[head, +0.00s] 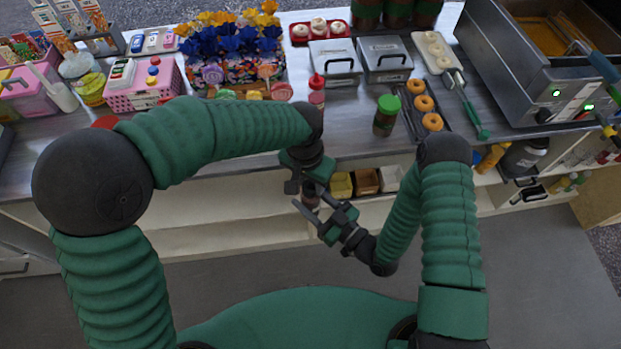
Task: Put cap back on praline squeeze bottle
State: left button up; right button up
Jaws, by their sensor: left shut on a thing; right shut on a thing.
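The praline squeeze bottle (311,198), small and dark brown, is held in the air in front of the counter's front edge. My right gripper (320,212) is shut on the bottle from the lower right. My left gripper (305,186) comes down from above and is shut at the bottle's top, where the cap would be. The cap is hidden by the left gripper's fingers, so I cannot tell whether it touches the bottle. The two grippers are very close together.
On the counter (345,150) stand a red-capped bottle (316,92), a green-lidded jar (386,115) and a doughnut tray (440,137). A fryer (520,85) stands at the right. Small bins (366,181) sit just behind the grippers. The floor in front is clear.

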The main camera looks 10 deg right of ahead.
pick_arm(q)
jog(key=shift+f, duration=0.35)
